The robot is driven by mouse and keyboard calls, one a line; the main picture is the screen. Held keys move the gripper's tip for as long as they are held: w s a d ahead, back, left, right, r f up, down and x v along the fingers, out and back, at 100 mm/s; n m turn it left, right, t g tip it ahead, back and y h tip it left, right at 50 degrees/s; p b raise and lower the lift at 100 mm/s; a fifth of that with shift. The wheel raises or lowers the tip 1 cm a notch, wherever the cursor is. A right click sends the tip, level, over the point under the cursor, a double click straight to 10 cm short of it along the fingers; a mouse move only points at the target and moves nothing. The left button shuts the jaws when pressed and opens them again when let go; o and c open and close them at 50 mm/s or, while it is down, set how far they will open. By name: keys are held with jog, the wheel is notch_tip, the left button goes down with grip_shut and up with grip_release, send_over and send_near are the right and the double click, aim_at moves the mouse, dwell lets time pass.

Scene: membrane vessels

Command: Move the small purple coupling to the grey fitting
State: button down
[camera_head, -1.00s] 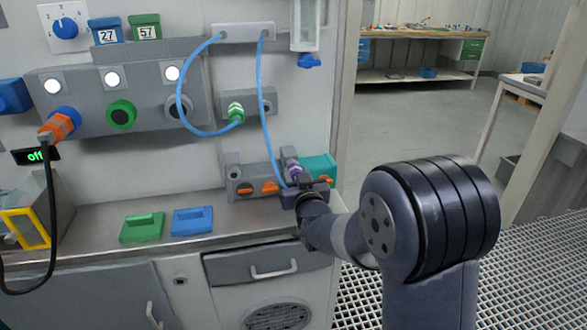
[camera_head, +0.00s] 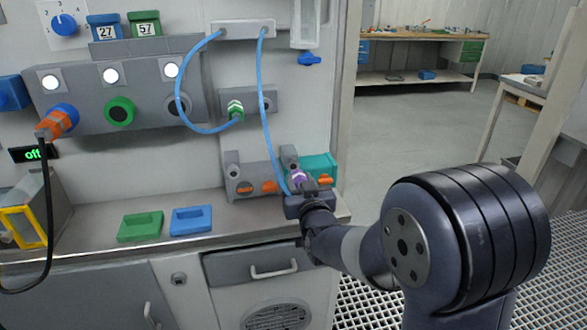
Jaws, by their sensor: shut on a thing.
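The small purple coupling (camera_head: 299,178) is at the lower end of a blue hose (camera_head: 264,110), in front of the valve block. My gripper (camera_head: 299,190) is shut on it; the fingers are mostly hidden by my own wrist. A grey upright fitting (camera_head: 290,155) stands just above and behind the coupling; whether they touch cannot be told. Another grey fitting (camera_head: 233,158) tops the left part of the block. The green coupling (camera_head: 235,109) sits on the wall plate, at the end of a second blue hose.
The grey valve block (camera_head: 243,178) has orange handles, with a teal block (camera_head: 321,165) at its right. A green tray (camera_head: 141,226) and a blue tray (camera_head: 191,220) lie on the counter (camera_head: 100,222). The grated floor is open at right.

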jog(key=shift+b+v, duration=0.3)
jog(key=shift+v, duration=0.8)
